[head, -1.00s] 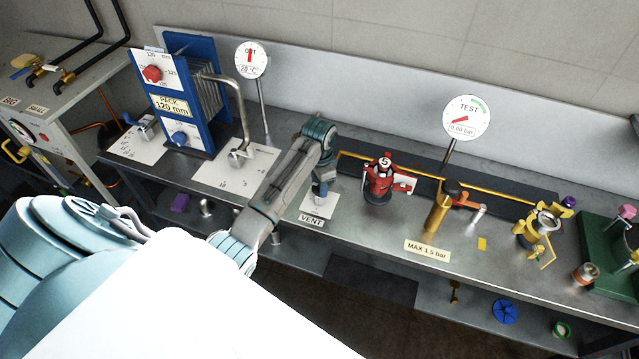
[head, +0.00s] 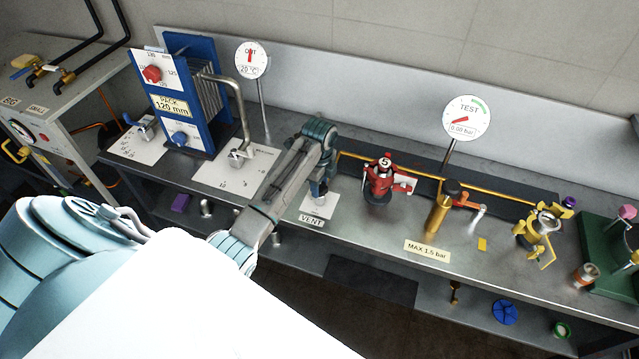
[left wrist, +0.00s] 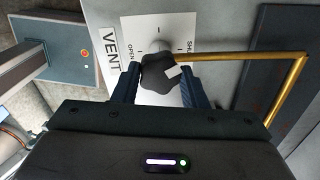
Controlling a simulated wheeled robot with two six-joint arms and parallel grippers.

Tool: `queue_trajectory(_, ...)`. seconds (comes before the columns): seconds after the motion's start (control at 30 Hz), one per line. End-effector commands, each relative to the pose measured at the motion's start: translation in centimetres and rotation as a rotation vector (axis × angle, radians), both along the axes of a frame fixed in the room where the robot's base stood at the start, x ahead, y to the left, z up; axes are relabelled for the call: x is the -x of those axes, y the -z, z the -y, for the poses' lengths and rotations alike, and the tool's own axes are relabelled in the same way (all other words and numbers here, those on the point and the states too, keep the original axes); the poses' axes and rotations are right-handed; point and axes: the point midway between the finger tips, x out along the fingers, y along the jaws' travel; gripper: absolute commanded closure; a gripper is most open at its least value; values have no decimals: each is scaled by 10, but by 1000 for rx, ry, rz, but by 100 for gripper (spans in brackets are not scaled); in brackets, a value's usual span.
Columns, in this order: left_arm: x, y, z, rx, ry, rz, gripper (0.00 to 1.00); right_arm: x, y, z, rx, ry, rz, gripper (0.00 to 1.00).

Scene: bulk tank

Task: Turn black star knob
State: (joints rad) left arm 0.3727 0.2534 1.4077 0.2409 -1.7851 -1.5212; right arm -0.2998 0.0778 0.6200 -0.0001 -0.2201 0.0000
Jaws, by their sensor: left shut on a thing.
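The black star knob (left wrist: 160,78) sits over a white plate (left wrist: 183,29) marked OPEN and SHUT, beside a VENT label. In the left wrist view my left gripper (left wrist: 158,88) has its two blue fingers on either side of the knob, shut on it. A small light-coloured mark shows on the knob's right side. In the head view my left gripper (head: 318,192) reaches down to the plate (head: 319,207) behind the VENT label (head: 311,221), and my gripper and arm hide the knob. My right gripper is not in view.
A brass pipe (head: 400,172) runs along the bench right of the knob. A red valve (head: 378,182) and a yellow cylinder (head: 440,208) stand to the right. A blue plate pack (head: 166,105) and a bent steel pipe (head: 240,108) stand to the left.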

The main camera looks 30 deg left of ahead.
Motion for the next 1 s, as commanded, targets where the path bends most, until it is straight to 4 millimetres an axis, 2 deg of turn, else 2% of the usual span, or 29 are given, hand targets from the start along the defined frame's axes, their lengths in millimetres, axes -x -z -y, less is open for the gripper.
queue_trajectory(0.2, -1, 0, 1, 1, 192, 1, 84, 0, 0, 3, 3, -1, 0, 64)
queue_trajectory(0.5, -1, 0, 1, 1, 391, 1, 84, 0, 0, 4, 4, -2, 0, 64)
queue_trajectory(1.0, 0, 0, 1, 1, 501, 1, 84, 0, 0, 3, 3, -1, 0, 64)
